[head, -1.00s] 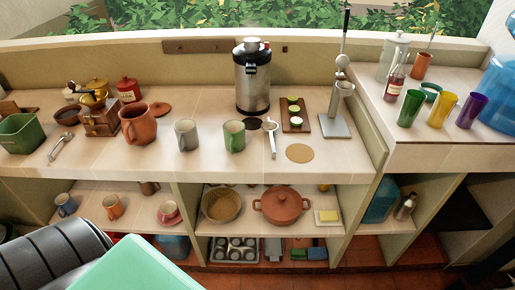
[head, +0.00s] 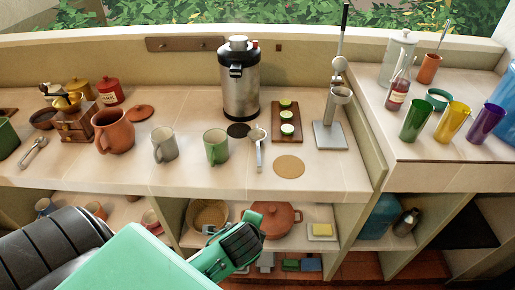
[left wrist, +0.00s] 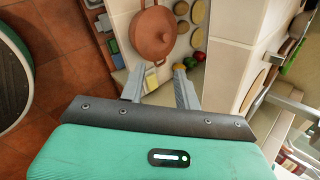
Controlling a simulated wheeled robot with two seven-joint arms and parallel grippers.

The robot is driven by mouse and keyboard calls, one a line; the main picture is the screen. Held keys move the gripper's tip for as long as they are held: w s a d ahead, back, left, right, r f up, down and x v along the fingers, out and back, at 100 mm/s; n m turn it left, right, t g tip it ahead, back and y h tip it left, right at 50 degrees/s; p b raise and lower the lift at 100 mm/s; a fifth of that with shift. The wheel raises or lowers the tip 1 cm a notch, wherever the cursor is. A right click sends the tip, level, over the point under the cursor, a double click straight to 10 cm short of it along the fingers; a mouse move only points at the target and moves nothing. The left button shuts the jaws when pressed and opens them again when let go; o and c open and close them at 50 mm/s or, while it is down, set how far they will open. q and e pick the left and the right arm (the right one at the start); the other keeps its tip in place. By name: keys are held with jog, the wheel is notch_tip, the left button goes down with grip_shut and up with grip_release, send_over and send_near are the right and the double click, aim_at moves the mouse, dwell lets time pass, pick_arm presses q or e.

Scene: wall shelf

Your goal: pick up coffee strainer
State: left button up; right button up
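A small tool with a pale handle and a round head (head: 257,148), which looks like the coffee strainer, lies on the counter in the head view, beside a dark round disc (head: 238,131) and left of the cutting board. I cannot make out its mesh. My left gripper (head: 246,240) is in front of the lower shelf, below the counter edge and apart from the strainer. In the left wrist view its two fingers (left wrist: 160,82) are spread with nothing between them. The strainer is not seen in the left wrist view. My right gripper is not in view.
A green mug (head: 216,147) and a grey mug (head: 164,147) stand left of the strainer. A cutting board (head: 286,122) with lime pieces and a round cork mat (head: 289,166) lie to the right. A lidded red pot (head: 274,219) sits on the shelf below; it also shows in the left wrist view (left wrist: 153,36).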

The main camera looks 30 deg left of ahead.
aim_at(259, 159)
pick_arm(q)
jog(key=w+a+r+m+t+y, duration=0.1)
jog(key=w+r+m+t+y, duration=0.15)
jog(key=r+m, duration=0.4)
jog(key=w+a+r+m+t+y, duration=0.1)
jog(key=w+a+r+m+t, duration=0.1)
jog(key=w+r+m, duration=0.4)
jog(key=shift+n, duration=0.45)
jog(key=x, duration=0.6)
jog(key=shift+s+a, duration=0.25)
jog(key=shift+a, duration=0.15)
jog(key=shift+p+x, duration=0.6)
jog(key=shift+x, duration=2.3)
jog(key=shift+d, duration=0.2)
jog(key=shift+c, duration=0.4)
grip_shut()
